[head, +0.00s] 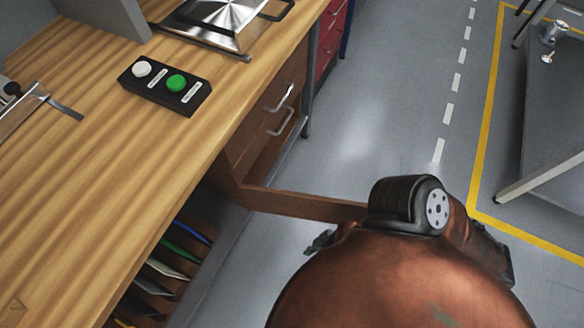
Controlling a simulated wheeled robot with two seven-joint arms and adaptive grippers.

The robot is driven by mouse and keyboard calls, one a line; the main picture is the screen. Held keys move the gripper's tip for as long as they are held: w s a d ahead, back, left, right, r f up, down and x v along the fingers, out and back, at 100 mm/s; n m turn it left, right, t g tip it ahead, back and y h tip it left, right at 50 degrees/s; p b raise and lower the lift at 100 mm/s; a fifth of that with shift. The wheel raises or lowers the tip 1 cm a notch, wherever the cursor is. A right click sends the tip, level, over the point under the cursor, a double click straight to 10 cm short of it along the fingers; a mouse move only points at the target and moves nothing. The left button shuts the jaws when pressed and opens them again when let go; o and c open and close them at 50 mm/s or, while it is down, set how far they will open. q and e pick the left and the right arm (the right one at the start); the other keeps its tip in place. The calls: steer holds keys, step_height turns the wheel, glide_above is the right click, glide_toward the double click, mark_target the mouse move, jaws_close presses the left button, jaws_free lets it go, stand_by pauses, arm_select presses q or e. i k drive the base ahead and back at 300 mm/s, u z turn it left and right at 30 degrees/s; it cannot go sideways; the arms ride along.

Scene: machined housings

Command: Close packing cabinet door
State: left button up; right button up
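The brown wooden cabinet door (300,203) stands swung out from under the bench in the head view, seen nearly edge-on from above. Its far end is hidden behind my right arm. The open cabinet shows shelves with flat blue, green and white items (180,255). My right arm's copper-coloured link and black joint fill the bottom right. A small dark part of my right gripper (320,241) shows beside the link, just in front of the door; most of the gripper is hidden. I cannot tell whether it touches the door. My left gripper is not in view.
The wooden bench top (90,165) carries a black button box (166,87) with white and green buttons and a metal device (222,22). Drawers with handles (280,110) are beyond the door. Grey floor (370,110) is clear to the right, up to a grey table (555,110).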

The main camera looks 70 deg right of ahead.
mark_target(273, 202)
steer(key=u, duration=0.1)
steer(key=k, duration=1.9)
steer(key=z, duration=2.1)
